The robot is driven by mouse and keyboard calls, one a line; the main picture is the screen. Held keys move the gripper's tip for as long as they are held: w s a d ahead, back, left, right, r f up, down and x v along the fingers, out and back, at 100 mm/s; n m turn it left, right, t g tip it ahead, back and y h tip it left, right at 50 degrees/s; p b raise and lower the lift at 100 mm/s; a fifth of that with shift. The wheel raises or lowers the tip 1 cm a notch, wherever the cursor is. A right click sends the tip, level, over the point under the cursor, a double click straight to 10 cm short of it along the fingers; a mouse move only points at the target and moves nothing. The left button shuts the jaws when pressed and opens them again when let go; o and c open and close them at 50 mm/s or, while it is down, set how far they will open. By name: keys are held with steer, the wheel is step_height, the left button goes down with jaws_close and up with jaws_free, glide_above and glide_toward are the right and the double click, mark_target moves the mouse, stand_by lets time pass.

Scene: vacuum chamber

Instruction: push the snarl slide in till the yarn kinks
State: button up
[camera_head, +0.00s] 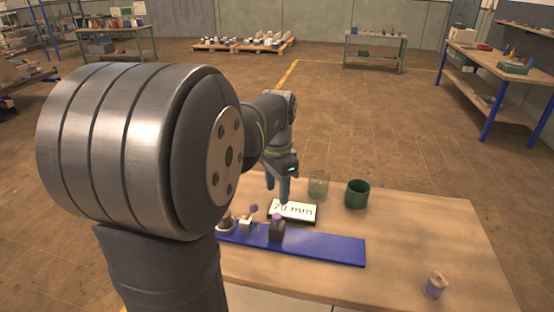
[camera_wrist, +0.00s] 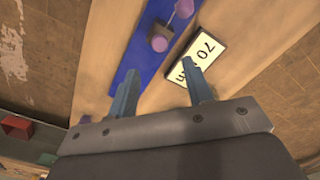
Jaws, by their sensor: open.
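A long blue base (camera_head: 330,250) lies on the wooden table. On it stands a dark block with a purple top (camera_head: 277,228), probably the snarl slide; it also shows in the wrist view (camera_wrist: 160,42). A pale block (camera_head: 245,226) and a small purple ball (camera_head: 254,209) are left of it. I cannot clearly make out the yarn. A display (camera_head: 293,211) behind the base reads 70 mm. My gripper (camera_head: 277,187), blue-fingered, is open and empty above the table, near the display; its fingers also show in the wrist view (camera_wrist: 160,70).
A clear glass (camera_head: 318,187) and a green cup (camera_head: 357,194) stand behind the display. The right part of the table is mostly clear. Workbenches (camera_head: 500,75) stand far off.

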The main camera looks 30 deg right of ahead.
step_height(320, 180, up, 9)
glide_above(278, 215)
steer(key=shift+a, duration=0.15)
stand_by(0.5)
step_height(278, 215, down, 17)
steer(key=shift+f, duration=0.2)
steer(key=shift+s, duration=0.1)
steer(key=shift+r, duration=0.15)
stand_by(0.4)
